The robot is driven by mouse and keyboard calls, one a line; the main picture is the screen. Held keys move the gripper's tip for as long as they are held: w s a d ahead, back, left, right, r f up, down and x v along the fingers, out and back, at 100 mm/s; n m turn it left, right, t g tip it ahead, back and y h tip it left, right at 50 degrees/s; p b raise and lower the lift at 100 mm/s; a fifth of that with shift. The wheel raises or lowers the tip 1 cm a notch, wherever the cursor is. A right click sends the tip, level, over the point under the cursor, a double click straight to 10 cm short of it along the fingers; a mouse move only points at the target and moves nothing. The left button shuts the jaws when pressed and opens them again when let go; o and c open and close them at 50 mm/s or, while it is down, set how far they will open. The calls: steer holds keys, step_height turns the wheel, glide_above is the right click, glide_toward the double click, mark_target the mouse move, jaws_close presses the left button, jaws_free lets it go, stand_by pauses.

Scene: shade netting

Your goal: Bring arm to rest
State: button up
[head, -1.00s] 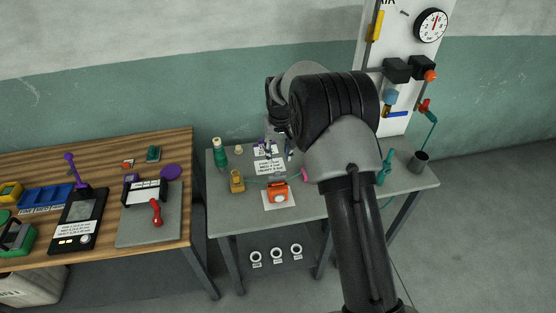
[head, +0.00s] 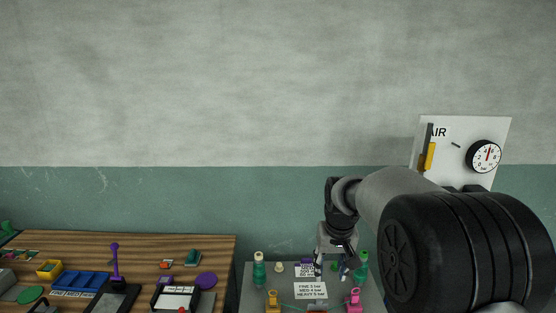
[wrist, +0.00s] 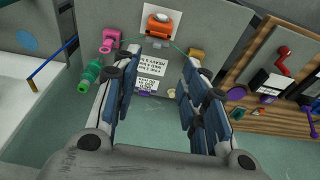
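My gripper (wrist: 155,105) is open in the wrist view, its two blue-padded fingers well apart with nothing between them. Beyond the gap lies the grey table with a white printed card (wrist: 150,65). In the head view my gripper (head: 333,268) hangs over the back of the grey table, pointing down, with my arm reaching in from the right. The fingertips are small and partly dark there. The same card (head: 310,290) lies just in front of and below it.
The orange device (wrist: 159,25) sits on a white sheet. A wooden bench (head: 217,250) is at left; an air panel (head: 460,135) with a gauge is at right.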

steer(key=s+r+b, duration=0.1)
steer(key=s+r, duration=0.2)
steer(key=s, duration=0.3)
steer(key=s+r+t+b, duration=0.1)
steer(key=s+r, duration=0.1)
steer(key=s, duration=0.5)
steer(key=s+r+b, duration=0.1)
steer(key=s+r, duration=0.2)
steer(key=s, duration=0.3)
steer(key=s+f+b, duration=0.1)
steer(key=s+f, duration=0.1)
steer(key=s, duration=0.5)
steer(key=s+f+t+b, duration=0.1)
steer(key=s+f, duration=0.2)
steer(key=s, duration=0.5)
steer(key=shift+s+f, duration=0.25)
